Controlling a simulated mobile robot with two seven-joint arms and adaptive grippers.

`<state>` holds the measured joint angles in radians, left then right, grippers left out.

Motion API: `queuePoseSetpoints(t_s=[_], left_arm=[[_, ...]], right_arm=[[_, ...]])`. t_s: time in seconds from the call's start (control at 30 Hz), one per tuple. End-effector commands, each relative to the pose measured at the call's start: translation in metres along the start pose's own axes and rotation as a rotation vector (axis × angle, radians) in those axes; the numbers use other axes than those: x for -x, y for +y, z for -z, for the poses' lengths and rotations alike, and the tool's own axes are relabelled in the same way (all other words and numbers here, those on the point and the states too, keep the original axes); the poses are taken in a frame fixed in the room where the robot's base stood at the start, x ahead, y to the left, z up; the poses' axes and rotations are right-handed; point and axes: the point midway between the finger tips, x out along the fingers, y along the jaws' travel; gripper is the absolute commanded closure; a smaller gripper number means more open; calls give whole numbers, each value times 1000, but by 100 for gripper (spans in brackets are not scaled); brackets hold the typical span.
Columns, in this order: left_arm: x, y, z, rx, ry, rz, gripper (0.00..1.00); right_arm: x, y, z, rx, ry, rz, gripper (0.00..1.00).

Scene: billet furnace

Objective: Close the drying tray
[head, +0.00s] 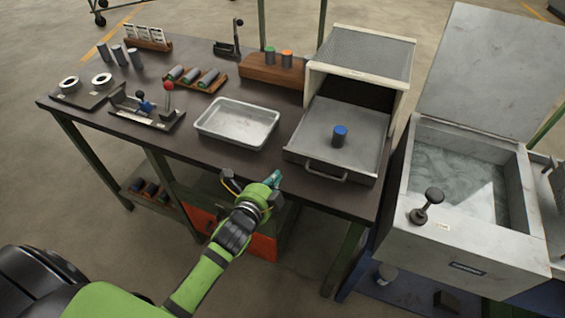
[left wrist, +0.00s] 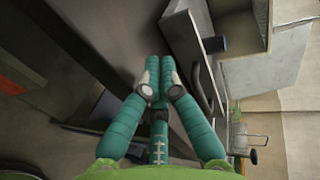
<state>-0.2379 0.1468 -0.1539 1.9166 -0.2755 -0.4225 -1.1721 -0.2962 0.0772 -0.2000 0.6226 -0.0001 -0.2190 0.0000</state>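The drying tray (head: 318,128) is pulled out of the front of a pale cabinet with a mesh top (head: 362,52). A grey cylinder with a blue top (head: 340,135) stands on the tray; it also shows in the left wrist view (left wrist: 214,45). The tray's bar handle (head: 326,172) faces the table's front edge and shows right of my fingers in the left wrist view (left wrist: 203,92). My left gripper (head: 274,178) is at the table's front edge, left of the handle and apart from it. Its fingertips (left wrist: 159,78) are together with nothing seen between them. My right gripper is not in view.
An empty metal pan (head: 237,123) lies left of the tray. A wooden block with green- and orange-topped cylinders (head: 272,70) stands behind. A basin with liquid (head: 455,180) and an open lid stands right of the table. Racks and fixtures fill the table's left side.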

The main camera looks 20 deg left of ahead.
Motion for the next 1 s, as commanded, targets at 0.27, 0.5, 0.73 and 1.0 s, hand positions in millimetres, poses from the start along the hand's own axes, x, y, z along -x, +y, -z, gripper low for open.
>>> queuePoseSetpoints(t_s=[0.27,0.5,0.73,1.0], left_arm=[[-44,-10,0,2,0,0,100],[-56,-12,0,0,1,1,100],[-56,-12,0,0,1,1,100],[-64,-14,0,-1,0,1,100]], right_arm=[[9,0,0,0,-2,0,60],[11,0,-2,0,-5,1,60],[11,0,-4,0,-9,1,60],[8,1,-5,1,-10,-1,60]])
